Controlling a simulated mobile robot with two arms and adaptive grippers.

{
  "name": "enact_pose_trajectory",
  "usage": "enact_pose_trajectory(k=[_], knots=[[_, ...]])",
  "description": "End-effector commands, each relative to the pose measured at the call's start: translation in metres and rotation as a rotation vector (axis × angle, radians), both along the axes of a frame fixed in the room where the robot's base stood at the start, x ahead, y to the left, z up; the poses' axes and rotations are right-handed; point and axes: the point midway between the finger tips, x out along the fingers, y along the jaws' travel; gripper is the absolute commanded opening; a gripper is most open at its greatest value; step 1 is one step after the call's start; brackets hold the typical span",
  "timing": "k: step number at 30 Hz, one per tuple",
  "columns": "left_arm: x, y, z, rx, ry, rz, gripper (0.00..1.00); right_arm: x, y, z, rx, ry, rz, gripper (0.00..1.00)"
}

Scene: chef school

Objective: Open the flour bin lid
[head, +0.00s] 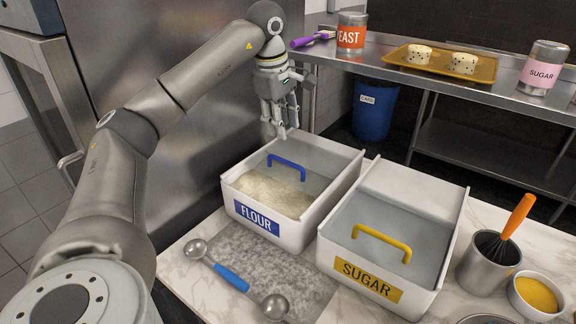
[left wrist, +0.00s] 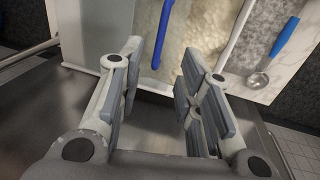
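The flour bin (head: 290,232) is a white box with a blue FLOUR label on the counter. Its clear lid (head: 318,163) has a blue handle (head: 287,163) and lies over the bin, with pale flour showing through it. My left gripper (head: 281,134) hangs above the bin's back left edge, apart from the handle. In the left wrist view the left gripper (left wrist: 160,55) is open and empty, with the blue handle (left wrist: 162,35) beyond the fingertips. My right gripper is not in view.
A sugar bin (head: 400,298) with a yellow handle stands right of the flour bin. A blue-handled double scoop (head: 231,277) lies in front. A steel shelf (head: 372,67) stands behind; a metal cabinet (head: 150,45) is at left.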

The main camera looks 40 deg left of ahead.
Motion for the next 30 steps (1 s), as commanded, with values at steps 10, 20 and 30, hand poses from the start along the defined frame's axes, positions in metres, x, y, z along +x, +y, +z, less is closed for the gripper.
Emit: enact_pose_trajectory(k=[10, 20, 30], knots=[[0.006, 0.001, -0.040, 0.000, 0.005, 0.001, 0.33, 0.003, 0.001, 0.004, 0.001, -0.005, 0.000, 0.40], [0.017, 0.002, -0.094, 0.000, 0.003, 0.001, 0.33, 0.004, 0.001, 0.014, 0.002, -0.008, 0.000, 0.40], [0.021, 0.002, -0.109, 0.000, 0.000, 0.000, 0.33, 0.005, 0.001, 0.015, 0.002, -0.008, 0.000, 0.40]])
